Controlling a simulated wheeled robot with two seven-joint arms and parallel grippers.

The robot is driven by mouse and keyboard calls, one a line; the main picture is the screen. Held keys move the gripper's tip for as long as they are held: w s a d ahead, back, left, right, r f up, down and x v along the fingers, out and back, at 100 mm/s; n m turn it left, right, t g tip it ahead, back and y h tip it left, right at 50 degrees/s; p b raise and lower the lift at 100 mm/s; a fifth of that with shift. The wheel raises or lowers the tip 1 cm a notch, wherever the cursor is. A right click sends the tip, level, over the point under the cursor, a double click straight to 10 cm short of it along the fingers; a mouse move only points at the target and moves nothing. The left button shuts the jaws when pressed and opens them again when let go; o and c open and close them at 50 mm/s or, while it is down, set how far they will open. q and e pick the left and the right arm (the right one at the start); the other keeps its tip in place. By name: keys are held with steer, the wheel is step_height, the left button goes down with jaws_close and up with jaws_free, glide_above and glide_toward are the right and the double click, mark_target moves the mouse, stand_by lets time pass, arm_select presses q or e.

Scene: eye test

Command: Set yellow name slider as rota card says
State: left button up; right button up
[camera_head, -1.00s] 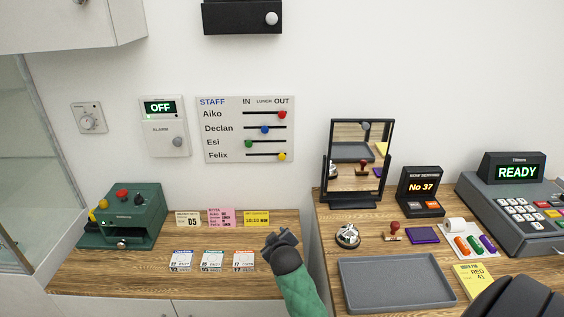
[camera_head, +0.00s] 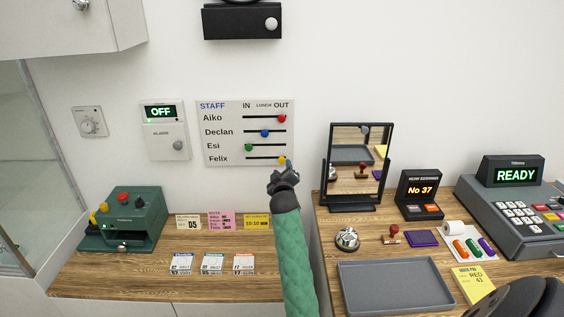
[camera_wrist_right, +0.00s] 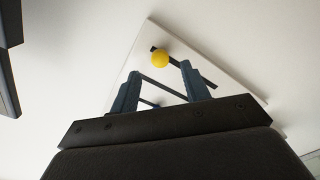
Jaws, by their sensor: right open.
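The white staff board (camera_head: 220,130) hangs on the wall with a slot for each name. The yellow slider (camera_head: 282,160) is in the bottom Felix row at the OUT end, partly covered by my gripper in the head view. My right gripper (camera_head: 282,173) is open just below it. In the right wrist view the yellow knob (camera_wrist_right: 159,60) shows just past the fingertips (camera_wrist_right: 160,72), roughly between them, not gripped. The pink rota card (camera_head: 221,221) stands at the back of the left counter; its lines are too small to read surely. My left gripper is not in view.
The red slider (camera_head: 282,118) is at OUT, the blue slider (camera_head: 264,133) at LUNCH, the green slider (camera_head: 248,147) at IN. A mirror (camera_head: 326,165) stands right of my right arm. An alarm box (camera_head: 160,143) hangs left of the board. The wall between is clear.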

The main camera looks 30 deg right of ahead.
mark_target(282, 162)
steer(key=p+x, duration=0.1)
steer(key=x, duration=0.3)
steer(key=shift+w+r+p, duration=0.1)
steer(key=shift+r+p, duration=0.05)
steer(key=shift+p, duration=0.15)
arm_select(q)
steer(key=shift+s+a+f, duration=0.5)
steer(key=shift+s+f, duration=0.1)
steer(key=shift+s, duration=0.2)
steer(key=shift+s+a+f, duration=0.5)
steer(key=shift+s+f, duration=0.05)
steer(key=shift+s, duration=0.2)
arm_select(e)
steer(key=shift+w+d, duration=0.3)
steer(key=shift+w, duration=0.15)
